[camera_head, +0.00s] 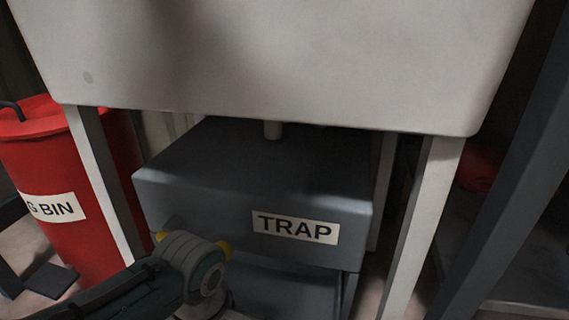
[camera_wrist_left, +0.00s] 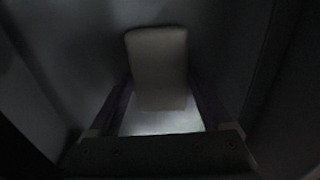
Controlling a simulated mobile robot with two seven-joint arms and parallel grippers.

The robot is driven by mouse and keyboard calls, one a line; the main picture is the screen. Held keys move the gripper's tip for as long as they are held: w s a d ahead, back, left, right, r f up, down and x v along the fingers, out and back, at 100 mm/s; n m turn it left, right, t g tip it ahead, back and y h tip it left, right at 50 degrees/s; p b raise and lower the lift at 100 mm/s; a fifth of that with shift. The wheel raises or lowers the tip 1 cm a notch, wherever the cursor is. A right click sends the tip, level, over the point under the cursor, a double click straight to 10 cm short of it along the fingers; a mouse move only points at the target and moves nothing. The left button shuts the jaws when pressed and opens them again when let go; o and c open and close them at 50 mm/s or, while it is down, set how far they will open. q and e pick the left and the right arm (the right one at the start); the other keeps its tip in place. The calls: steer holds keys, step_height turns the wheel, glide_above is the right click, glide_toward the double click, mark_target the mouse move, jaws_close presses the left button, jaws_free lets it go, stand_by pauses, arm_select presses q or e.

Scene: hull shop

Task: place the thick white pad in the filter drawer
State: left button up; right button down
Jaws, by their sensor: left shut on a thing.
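The thick white pad (camera_wrist_left: 157,62) shows pale in the dark left wrist view, upper middle, between the two fingers of my left gripper (camera_wrist_left: 160,90). The gripper is shut on it. Dark walls surround the pad, and a brighter patch lies below it; I cannot tell what that is. In the head view the open drawer (camera_head: 292,287) is under the grey box labelled TRAP (camera_head: 240,185). My left arm reaches in from the lower left, and its gripper and the pad are hidden there. My right gripper is not in view.
A pale grey sink or tank (camera_head: 290,65) hangs over the TRAP box, with legs (camera_head: 420,225) on both sides. A red bin (camera_head: 45,165) stands at the left. A dark post (camera_head: 515,170) runs along the right.

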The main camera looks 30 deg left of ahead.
arm_select(q)
steer(key=o, duration=1.1)
steer(key=shift+f, duration=0.1)
step_height(320, 180, up, 12)
steer(key=p, duration=1)
steer(key=s+r+m+t, duration=0.1)
steer(key=s+r+m, duration=0.2)
steer(key=r+m, duration=0.2)
steer(key=s+d+r+m+t, duration=0.1)
steer(key=s+r+m, duration=0.2)
steer(key=m, duration=0.7)
steer(key=s+r+m+t, duration=0.1)
steer(key=s+r+m, duration=0.2)
steer(key=r+m, duration=0.4)
steer(key=shift+s+d+r+m+t, duration=0.25)
steer(key=shift+s+d+m+t, duration=0.05)
steer(key=shift+s+d+m, duration=0.1)
